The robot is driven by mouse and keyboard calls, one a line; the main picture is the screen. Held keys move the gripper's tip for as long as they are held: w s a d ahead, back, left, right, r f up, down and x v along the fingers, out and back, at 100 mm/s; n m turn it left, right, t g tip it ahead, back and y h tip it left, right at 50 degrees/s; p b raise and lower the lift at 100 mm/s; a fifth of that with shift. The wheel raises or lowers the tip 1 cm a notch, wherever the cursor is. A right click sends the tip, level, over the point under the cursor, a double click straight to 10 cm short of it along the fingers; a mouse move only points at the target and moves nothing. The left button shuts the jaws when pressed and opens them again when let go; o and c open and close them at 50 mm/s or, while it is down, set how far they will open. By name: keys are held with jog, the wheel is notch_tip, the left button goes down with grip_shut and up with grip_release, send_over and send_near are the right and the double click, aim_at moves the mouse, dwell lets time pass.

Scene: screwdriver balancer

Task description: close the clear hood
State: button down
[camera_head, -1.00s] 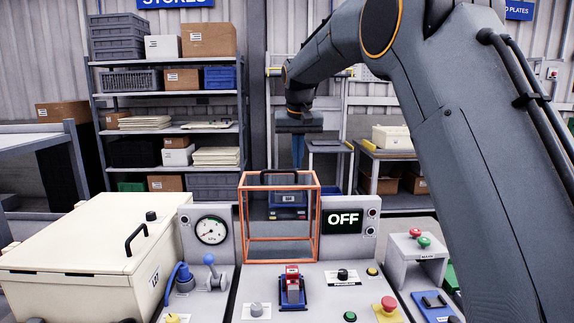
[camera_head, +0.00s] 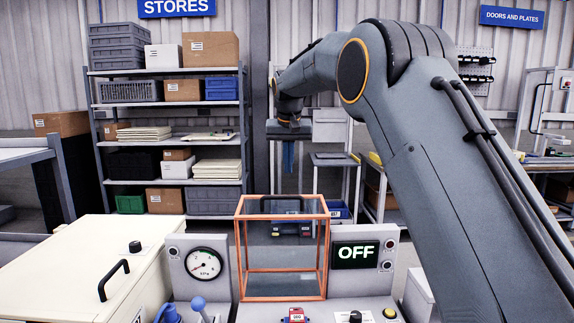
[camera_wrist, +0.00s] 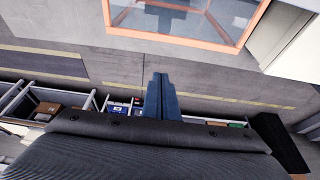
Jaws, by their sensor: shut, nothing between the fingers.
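The clear hood (camera_head: 327,250) is a see-through box with an orange frame. It stands upright at the back of the console, between the gauge panel and the OFF display, with a dark handle (camera_head: 283,199) at its top. The red-topped tool (camera_head: 295,317) at the bottom edge is in front of it, not under it. My gripper (camera_head: 288,168) is above and beyond the hood in the head view, its blue fingers together and empty. In the wrist view the fingers (camera_wrist: 161,78) are shut, and part of the hood's orange frame (camera_wrist: 165,38) crosses the top, apart from them.
A round gauge (camera_head: 204,264) and the OFF display (camera_head: 357,254) flank the hood closely. A cream chest (camera_head: 70,265) with a black handle stands at left. Shelves (camera_head: 170,130) and a small stand (camera_head: 333,160) are behind. The space above the hood looks clear.

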jog(key=p+x, duration=0.2)
jog(key=x, duration=0.6)
jog(key=shift+s+d+r+p, duration=0.1)
jog(key=shift+s+p, duration=0.5)
jog(key=shift+s, duration=0.45)
jog(key=shift+s+d+r+p, duration=0.1)
jog(key=shift+s+p, duration=0.45)
jog(key=shift+s, duration=0.5)
jog(key=shift+s, duration=0.1)
